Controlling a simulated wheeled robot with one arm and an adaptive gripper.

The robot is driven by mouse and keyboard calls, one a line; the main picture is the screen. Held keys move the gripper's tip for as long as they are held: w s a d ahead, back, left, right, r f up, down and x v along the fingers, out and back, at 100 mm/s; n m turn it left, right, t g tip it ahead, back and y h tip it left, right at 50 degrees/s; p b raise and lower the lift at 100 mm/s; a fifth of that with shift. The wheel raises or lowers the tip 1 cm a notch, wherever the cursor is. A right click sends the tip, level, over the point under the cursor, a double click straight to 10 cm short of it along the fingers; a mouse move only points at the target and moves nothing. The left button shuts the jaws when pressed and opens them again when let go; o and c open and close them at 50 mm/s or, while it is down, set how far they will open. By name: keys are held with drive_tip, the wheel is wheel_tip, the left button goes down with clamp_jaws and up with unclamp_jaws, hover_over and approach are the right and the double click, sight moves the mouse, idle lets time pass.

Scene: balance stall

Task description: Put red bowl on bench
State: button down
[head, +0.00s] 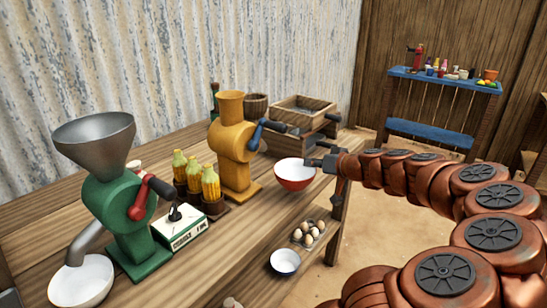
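The red bowl (295,184), white inside, is upright near the right end of the wooden bench (245,232), close to its front edge. My gripper (318,161) comes in from the right and is at the bowl's right rim. The fingers are small and dark here, so I cannot tell whether they are closed on the rim or only beside it. I also cannot tell whether the bowl rests on the wood or is slightly above it.
A yellow mill (232,150) stands left of the bowl, with a wooden box (303,110) behind. A green mill (120,215), corn jars (194,175) and a white bowl (82,281) are farther left. Eggs (308,233) and another bowl (285,261) are lower. A blue-topped stand (445,82) is at the back.

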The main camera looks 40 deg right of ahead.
drive_tip(key=w+p, duration=0.1)
drive_tip(key=w, duration=1.4)
drive_tip(key=shift+d, duration=0.15)
drive_tip(key=shift+f+p, duration=0.3)
drive_tip(key=shift+f, duration=1.5)
drive_tip(key=shift+f+b, duration=0.15)
drive_tip(key=shift+b, duration=0.15)
drive_tip(key=c, duration=1.3)
unclamp_jaws()
drive_tip(key=shift+r+p, duration=0.2)
drive_tip(key=shift+p, duration=0.1)
drive_tip(key=shift+b+v, duration=0.3)
drive_tip(key=shift+v, duration=5.75)
